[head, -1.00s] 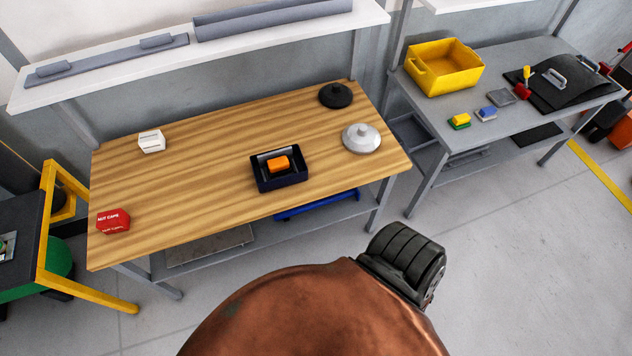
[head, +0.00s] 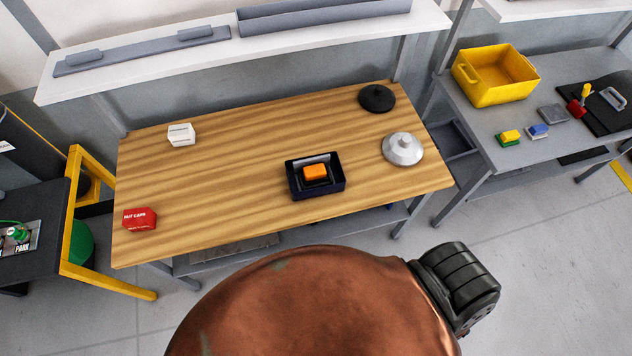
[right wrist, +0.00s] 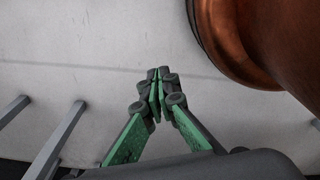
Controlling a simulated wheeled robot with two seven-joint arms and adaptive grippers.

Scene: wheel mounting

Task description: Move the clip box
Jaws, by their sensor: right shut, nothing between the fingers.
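A dark navy open box (head: 318,191) sits on the wooden workbench, right of its middle, in the head view. An orange block (head: 316,171) lies inside it. A white box (head: 181,134) stands at the bench's back left, and a red box (head: 140,218) labelled "NUT CAPS" stands at its front left. Which of these is the clip box I cannot tell. My right gripper (right wrist: 156,80) shows only in the right wrist view, with green fingers shut and empty above the grey floor. My left gripper is not in view.
The wooden bench (head: 230,180) has wide bare room at left and middle. A black lidded disc (head: 376,98) and a grey one (head: 403,149) stand on its right. A yellow bin (head: 496,77) is on the right-hand table. A yellow-framed stand (head: 72,225) is at left.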

